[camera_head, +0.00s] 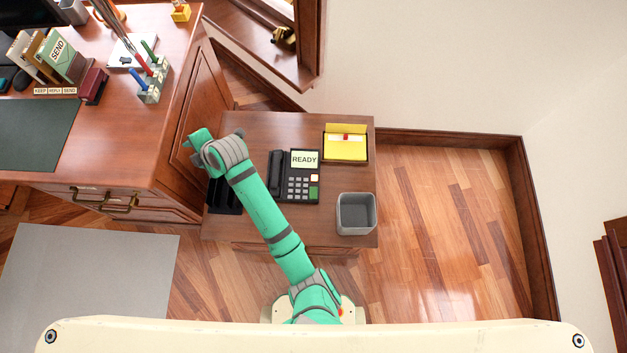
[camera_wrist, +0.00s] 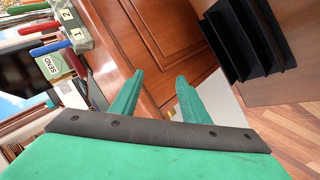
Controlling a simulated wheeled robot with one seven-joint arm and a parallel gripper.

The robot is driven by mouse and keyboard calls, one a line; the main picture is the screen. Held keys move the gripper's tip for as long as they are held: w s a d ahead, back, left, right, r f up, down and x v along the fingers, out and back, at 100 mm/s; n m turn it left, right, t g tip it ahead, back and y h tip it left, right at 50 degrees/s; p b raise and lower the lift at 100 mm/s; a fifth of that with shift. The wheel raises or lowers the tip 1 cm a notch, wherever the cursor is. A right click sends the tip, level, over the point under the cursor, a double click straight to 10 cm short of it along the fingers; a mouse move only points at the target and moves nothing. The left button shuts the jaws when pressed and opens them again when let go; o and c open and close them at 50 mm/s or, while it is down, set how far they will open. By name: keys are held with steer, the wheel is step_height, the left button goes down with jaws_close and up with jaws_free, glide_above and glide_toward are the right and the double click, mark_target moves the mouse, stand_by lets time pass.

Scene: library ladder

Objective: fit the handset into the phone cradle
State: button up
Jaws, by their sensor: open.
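A black desk phone (camera_head: 302,188) with a keypad and a screen reading READY stands on the small wooden table. A long black shape (camera_head: 275,172) runs along the phone's left side; it looks like the handset at the cradle, but I cannot tell whether it is seated. The phone is not in the wrist view.
A black slotted rack (camera_wrist: 255,42) stands at the table's left edge, partly behind my arm in the head view. A grey bin (camera_head: 356,214) and a yellow note tray (camera_head: 346,156) are right of the phone. The large desk (camera_head: 130,120) rises at left, close to my arm's end.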

steer(key=s+d+r+m+t+h, duration=0.2)
steer(key=s+d+m+t+h, duration=0.25)
steer(key=s+d+m, duration=0.85)
steer(key=s+d+r+m+t+h, duration=0.1)
steer(key=s+d+m+t+h, duration=0.3)
steer(key=s+d+m, duration=0.85)
steer(key=s+d+r+t, duration=0.2)
steer(key=s+d+r, duration=0.2)
steer(key=d+r, duration=0.3)
steer(key=d, duration=0.3)
steer(key=shift+s+d, duration=0.15)
steer(key=shift+d, duration=0.05)
steer(key=shift+t, duration=0.25)
steer(key=shift+c, duration=0.4)
steer(key=shift+c, duration=1)
steer(key=shift+d+m, duration=0.1)
steer(key=shift+m, duration=0.15)
